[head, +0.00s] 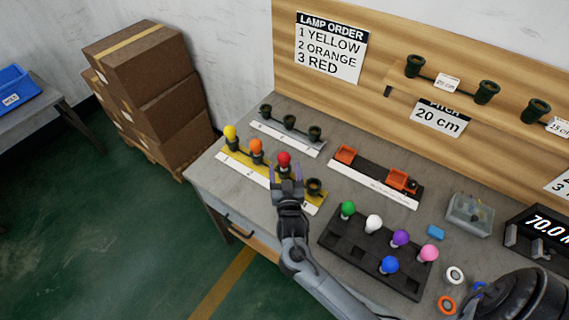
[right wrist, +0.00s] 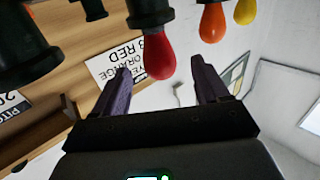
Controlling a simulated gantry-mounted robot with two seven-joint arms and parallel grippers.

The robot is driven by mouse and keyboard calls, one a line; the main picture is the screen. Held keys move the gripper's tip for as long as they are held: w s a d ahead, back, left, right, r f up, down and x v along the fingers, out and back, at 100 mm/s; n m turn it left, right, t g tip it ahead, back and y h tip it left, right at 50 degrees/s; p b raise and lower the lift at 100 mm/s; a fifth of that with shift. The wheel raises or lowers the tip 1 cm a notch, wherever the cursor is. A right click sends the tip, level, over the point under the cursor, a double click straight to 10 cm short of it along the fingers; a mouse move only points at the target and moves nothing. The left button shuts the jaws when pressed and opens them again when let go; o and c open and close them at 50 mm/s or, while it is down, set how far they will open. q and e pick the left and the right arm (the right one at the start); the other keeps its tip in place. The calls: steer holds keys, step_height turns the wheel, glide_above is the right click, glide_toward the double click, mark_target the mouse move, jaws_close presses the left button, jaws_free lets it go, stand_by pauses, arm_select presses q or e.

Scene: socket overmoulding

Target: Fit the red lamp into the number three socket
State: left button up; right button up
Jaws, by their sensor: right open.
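The red lamp (head: 284,159) stands in the third dark socket from the left on the yellow strip (head: 234,165), bulb upward. The yellow lamp (head: 231,132) and the orange lamp (head: 255,146) stand in the two sockets left of it. The fourth socket (head: 315,187) is empty. My right gripper (head: 286,173) is open beside the red lamp. In the right wrist view the red lamp (right wrist: 159,57) hangs inverted from its dark socket (right wrist: 150,14), in front of the gap between the open fingers (right wrist: 160,70). Whether they touch it I cannot tell. My left gripper is out of view.
A black rack (head: 340,250) holds green, white, purple, pink and blue lamps right of my arm. Behind the yellow strip is a white strip (head: 296,138) with empty sockets. An orange-block fixture (head: 375,178) sits to its right. The lamp order sign (head: 331,47) hangs behind.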

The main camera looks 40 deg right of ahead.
steer(key=v, duration=0.8)
steer(key=shift+p, duration=0.4)
steer(key=shift+y, duration=0.3)
steer(key=a+n+y, duration=0.1)
steer(key=y, duration=0.1)
steer(key=s+f+n+g+y, duration=0.1)
steer(key=a+f+y, duration=0.1)
steer(key=y, duration=0.1)
steer(key=shift+s+a+f+n+g+y, duration=0.25)
steer(key=shift+a+n+g+y, duration=0.05)
steer(key=shift+n+g, duration=0.1)
steer(key=s+a+g+y, duration=0.1)
steer(key=s+a+n+g+y, duration=0.1)
steer(key=s, duration=0.1)
steer(key=s+a+f+n+y, duration=0.1)
steer(key=shift+s+g, duration=0.3)
steer(key=shift+g, duration=0.1)
steer(key=s+a+n+g+y, duration=0.15)
steer(key=s+n+g, duration=0.4)
steer(key=s, duration=0.95)
step_height(320, 180, up, 36)
steer(key=m+g+p, duration=0.1)
steer(key=p, duration=3.4)
steer(key=shift+w+f, duration=0.2)
steer(key=shift+w, duration=0.25)
